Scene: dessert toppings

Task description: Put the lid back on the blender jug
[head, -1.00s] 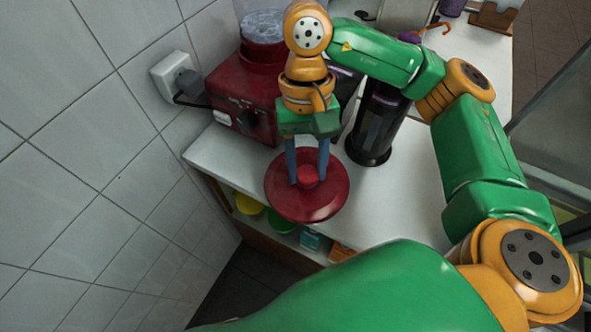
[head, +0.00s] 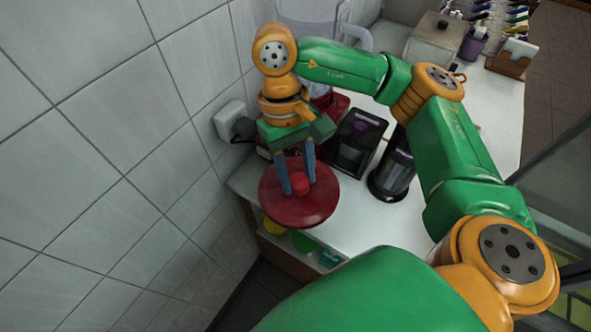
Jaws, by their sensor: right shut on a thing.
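My right gripper (head: 297,180) is shut on the red knob of a round dark red lid (head: 307,209). It holds the lid level, over the front left edge of the counter. The blender stands behind my gripper and forearm: its red base (head: 331,104) shows only in part, and its clear jug (head: 310,22) rises above at the back. The jug's top rim is cut off or hidden, so its opening cannot be seen. My left gripper is not in view.
A black box-like appliance (head: 355,145) and a dark cylinder (head: 392,172) stand on the white counter (head: 352,215) right of the lid. A socket with a plug (head: 232,122) is on the tiled wall at left. Colored bowls (head: 303,242) sit on a shelf below.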

